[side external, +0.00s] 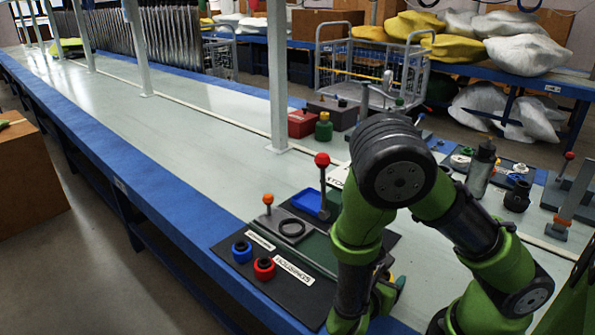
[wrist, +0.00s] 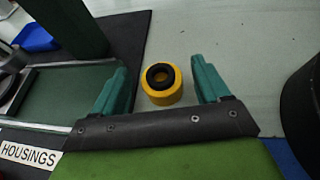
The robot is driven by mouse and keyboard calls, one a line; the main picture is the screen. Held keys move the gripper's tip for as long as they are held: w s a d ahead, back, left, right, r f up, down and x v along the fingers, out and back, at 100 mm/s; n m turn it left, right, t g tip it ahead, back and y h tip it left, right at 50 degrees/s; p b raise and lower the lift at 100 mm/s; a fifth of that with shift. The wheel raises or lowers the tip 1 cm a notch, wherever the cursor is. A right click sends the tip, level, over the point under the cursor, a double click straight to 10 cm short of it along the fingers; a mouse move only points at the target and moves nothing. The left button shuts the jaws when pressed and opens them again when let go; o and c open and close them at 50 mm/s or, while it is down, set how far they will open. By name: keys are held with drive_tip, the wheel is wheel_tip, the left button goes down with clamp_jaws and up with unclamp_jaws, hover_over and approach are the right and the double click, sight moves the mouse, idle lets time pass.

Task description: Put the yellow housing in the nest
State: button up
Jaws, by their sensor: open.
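The yellow housing (wrist: 162,84), a short round part with a black ring on top, stands upright on the pale table in the wrist view. My gripper (wrist: 160,85) is open, with one green finger on each side of the housing and a gap on both sides. In the side view the arm mostly hides my gripper and the housing. A grey block with a dark round ring (side external: 292,228), which looks like the nest, sits on the dark mat; no housing shows in it. Part of a grey round fixture shows at the left edge of the wrist view.
A blue housing (side external: 242,252) and a red housing (side external: 264,268) stand on the mat by the HOUSINGS label (side external: 294,270). A red-knobbed lever (side external: 322,185) and an orange-knobbed post (side external: 268,201) rise near the ring block. A blue tray (side external: 309,202) lies behind. Open table extends left.

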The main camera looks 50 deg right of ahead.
drive_tip(key=shift+r, duration=0.1)
drive_tip(key=shift+a+r, duration=0.2)
drive_tip(key=shift+a, duration=0.15)
drive_tip(key=v, duration=1.1)
drive_tip(key=shift+r, duration=0.1)
wheel_tip(320, 180, up, 8)
drive_tip(key=w+d+m+g+y, duration=0.1)
drive_tip(key=m+g+y, duration=0.1)
drive_tip(key=m+y, duration=1)
drive_tip(key=m, duration=0.3)
drive_tip(key=shift+d, duration=0.35)
drive_tip(key=shift+o, duration=0.3)
wheel_tip(320, 180, up, 10)
drive_tip(key=w+d+m+t+y, duration=0.2)
drive_tip(key=w+m+t+y, duration=0.1)
drive_tip(key=m+t, duration=0.3)
drive_tip(key=shift+d+m+t, duration=0.3)
drive_tip(key=shift+m, duration=0.9)
drive_tip(key=shift+o, duration=0.2)
drive_tip(key=shift+d+r+m+t, duration=0.1)
drive_tip(key=shift+r+m+t, duration=0.1)
drive_tip(key=shift+m+t, duration=0.1)
